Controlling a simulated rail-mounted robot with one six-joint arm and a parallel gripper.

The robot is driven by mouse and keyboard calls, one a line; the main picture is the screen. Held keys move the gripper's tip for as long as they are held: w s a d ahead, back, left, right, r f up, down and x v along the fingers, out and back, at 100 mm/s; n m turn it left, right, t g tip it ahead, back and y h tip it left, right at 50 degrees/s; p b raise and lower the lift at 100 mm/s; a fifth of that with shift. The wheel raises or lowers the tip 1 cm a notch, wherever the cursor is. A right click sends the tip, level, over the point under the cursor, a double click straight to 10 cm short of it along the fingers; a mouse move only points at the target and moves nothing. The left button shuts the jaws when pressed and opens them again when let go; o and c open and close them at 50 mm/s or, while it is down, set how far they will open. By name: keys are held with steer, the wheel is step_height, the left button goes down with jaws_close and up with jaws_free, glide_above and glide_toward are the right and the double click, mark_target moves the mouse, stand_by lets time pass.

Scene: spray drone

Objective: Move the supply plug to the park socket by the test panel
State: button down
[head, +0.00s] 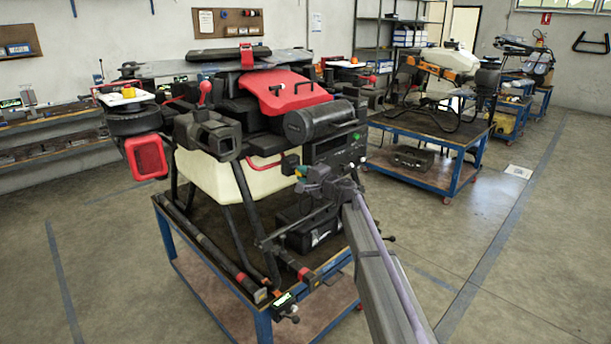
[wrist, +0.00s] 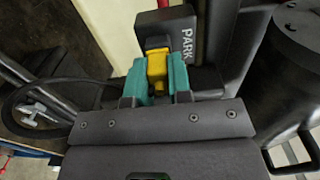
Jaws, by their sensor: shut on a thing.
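The yellow supply plug (wrist: 157,71) is between the teal fingers of my gripper (wrist: 156,82) in the wrist view. My gripper is shut on it. The black park socket block (wrist: 187,62), marked PARK, is directly behind the plug. The plug's front end is hidden against the block, so I cannot tell whether it is seated or just in front. In the head view my gripper (head: 303,176) is beside the drone's front, close to a small black block. The dark test panel (head: 336,151) with green digits is just to the right of it.
The drone's pale tank (head: 215,178) and black legs stand on a blue-framed cart (head: 262,322). A black cylinder (head: 308,122) is above the panel, and it also shows at right in the wrist view (wrist: 292,75). A black cable (wrist: 30,88) loops at left. Open floor lies to the right.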

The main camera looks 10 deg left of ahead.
steer(key=shift+w+a, duration=0.1)
steer(key=c, duration=1)
jaws_free()
steer(key=shift+o, duration=0.2)
steer(key=v, duration=1)
steer(key=shift+s+d, duration=0.25)
steer(key=shift+d, duration=0.05)
